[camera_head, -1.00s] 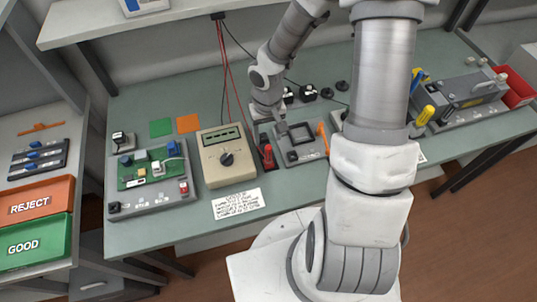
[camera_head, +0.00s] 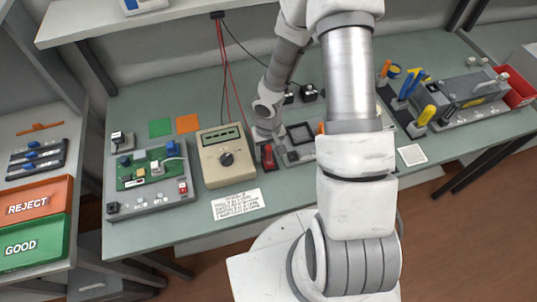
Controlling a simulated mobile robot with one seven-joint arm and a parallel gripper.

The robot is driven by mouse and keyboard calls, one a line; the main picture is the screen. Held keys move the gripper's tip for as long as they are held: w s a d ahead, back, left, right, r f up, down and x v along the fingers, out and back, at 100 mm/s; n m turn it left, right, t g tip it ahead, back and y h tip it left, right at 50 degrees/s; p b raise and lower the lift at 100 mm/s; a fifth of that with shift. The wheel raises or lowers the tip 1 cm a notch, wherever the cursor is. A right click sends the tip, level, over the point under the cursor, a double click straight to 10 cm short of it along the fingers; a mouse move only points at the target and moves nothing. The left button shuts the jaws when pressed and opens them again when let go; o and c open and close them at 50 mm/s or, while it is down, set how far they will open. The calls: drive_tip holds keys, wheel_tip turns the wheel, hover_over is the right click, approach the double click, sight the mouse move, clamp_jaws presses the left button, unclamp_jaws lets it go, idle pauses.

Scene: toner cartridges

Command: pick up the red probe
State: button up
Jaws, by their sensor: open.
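The red probe (camera_head: 268,156) stands on the bench just right of the beige multimeter (camera_head: 226,155), its red body showing with a dark part around it. My gripper (camera_head: 261,137) is small in the head view, directly above and behind the red probe. It is open, and nothing shows held in it. The fingertips are partly hidden and hard to make out, so I cannot tell whether they touch the probe.
A green circuit board fixture (camera_head: 150,172) stands left of the multimeter. A dark square fixture (camera_head: 299,135) stands close right of the probe. Red cables (camera_head: 232,85) hang down behind the multimeter. A paper note (camera_head: 238,204) lies at the front. My arm hides part of the bench.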

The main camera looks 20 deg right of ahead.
clamp_jaws()
idle(0.4)
